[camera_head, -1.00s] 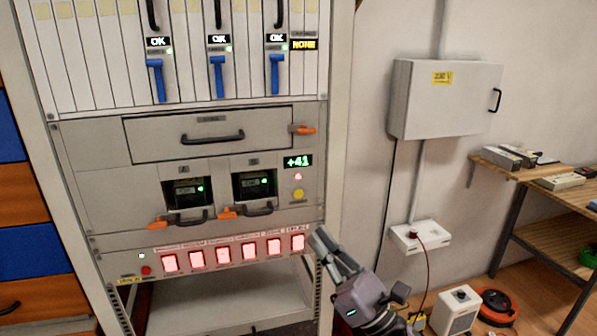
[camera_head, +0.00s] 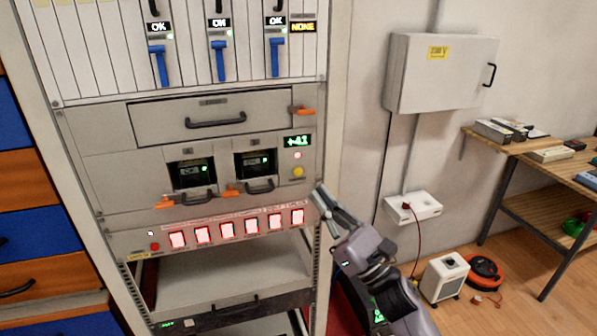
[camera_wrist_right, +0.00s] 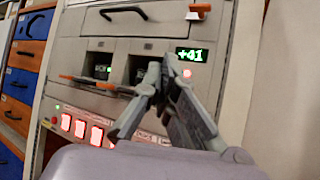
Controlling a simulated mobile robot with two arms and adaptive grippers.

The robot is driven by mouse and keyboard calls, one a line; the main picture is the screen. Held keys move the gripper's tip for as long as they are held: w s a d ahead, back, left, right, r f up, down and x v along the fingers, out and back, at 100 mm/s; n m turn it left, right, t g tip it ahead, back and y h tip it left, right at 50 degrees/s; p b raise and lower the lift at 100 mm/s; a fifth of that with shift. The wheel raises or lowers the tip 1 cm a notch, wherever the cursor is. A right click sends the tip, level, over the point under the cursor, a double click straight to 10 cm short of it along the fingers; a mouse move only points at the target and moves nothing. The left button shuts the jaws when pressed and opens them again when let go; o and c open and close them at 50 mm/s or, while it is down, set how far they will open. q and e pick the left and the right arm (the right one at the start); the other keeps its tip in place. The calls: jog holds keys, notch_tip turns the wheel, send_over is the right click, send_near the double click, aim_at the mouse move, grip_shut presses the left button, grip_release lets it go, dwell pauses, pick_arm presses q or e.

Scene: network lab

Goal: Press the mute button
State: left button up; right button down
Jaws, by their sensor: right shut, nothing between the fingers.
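The grey rack panel carries a round yellow button (camera_head: 297,171) below a small red lamp (camera_head: 297,155) and a green "+41" display (camera_head: 297,140). A small round red button (camera_head: 154,247) sits at the lower left panel. A row of several lit red-white square buttons (camera_head: 251,227) runs along that panel; their labels are too small to read, so I cannot tell which is mute. In the right wrist view the gripper (camera_wrist_right: 168,62) covers the yellow button area. My left gripper is not in view.
Orange latches (camera_head: 165,202) and black handles (camera_head: 215,121) project from the rack. Blue levers (camera_head: 219,62) hang above. An open shelf (camera_head: 220,275) lies below the buttons. A wall cabinet (camera_head: 440,75) and a wooden bench (camera_head: 530,155) stand at right.

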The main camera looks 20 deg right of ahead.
aim_at(298, 171)
jog(key=shift+w+a+b, duration=0.15)
jog(key=shift+w+b, duration=0.65)
jog(key=shift+w, duration=2.9)
jog(key=shift+w+b, duration=0.4)
jog(key=shift+b, duration=0.05)
jog(key=shift+w+b, duration=0.35)
jog(key=shift+b, duration=0.05)
jog(key=shift+s, duration=0.8)
